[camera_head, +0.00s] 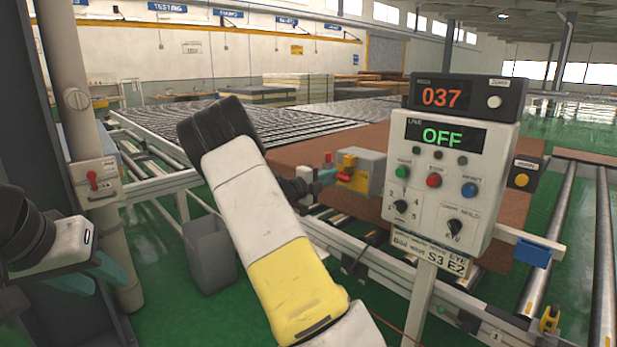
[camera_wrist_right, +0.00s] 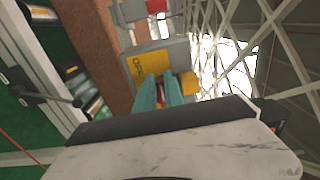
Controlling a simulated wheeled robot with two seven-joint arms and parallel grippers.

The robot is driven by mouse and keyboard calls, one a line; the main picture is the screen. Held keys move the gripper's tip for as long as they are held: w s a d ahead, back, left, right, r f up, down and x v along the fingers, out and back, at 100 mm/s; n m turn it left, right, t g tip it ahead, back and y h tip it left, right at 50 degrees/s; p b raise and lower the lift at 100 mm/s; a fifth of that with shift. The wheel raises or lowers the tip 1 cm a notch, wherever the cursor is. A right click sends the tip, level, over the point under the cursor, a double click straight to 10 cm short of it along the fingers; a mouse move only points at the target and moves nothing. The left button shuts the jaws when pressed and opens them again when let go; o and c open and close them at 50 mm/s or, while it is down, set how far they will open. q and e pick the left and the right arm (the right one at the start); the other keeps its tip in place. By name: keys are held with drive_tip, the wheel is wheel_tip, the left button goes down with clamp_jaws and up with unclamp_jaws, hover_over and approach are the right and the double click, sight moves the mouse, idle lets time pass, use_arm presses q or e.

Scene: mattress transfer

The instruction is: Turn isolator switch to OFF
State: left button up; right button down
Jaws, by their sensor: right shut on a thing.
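In the right wrist view, the grey box (camera_wrist_right: 163,53) has a yellow label that seems to read OFF. My right gripper (camera_wrist_right: 160,92) is shut there on a narrow red handle (camera_wrist_right: 160,95), mostly hidden between the fingers. The handle's exact angle is unclear. My left gripper (camera_head: 92,275) is open and empty at lower left.
A control panel (camera_head: 447,175) on a post stands right, showing 037 and a green OFF. A grey box with a red lever (camera_head: 93,180) is on the left post. A grey bin (camera_head: 210,253) stands on the green floor. Roller conveyors (camera_head: 300,120) lie behind.

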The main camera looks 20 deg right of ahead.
drive_tip(key=shift+s+f, duration=0.2)
drive_tip(key=shift+f, duration=0.1)
drive_tip(key=c, duration=1.6)
unclamp_jaws()
drive_tip(key=shift+o, duration=0.8)
drive_tip(key=shift+r, duration=0.2)
drive_tip(key=v, duration=0.7)
drive_tip(key=shift+a, duration=0.35)
drive_tip(key=shift+s, duration=0.2)
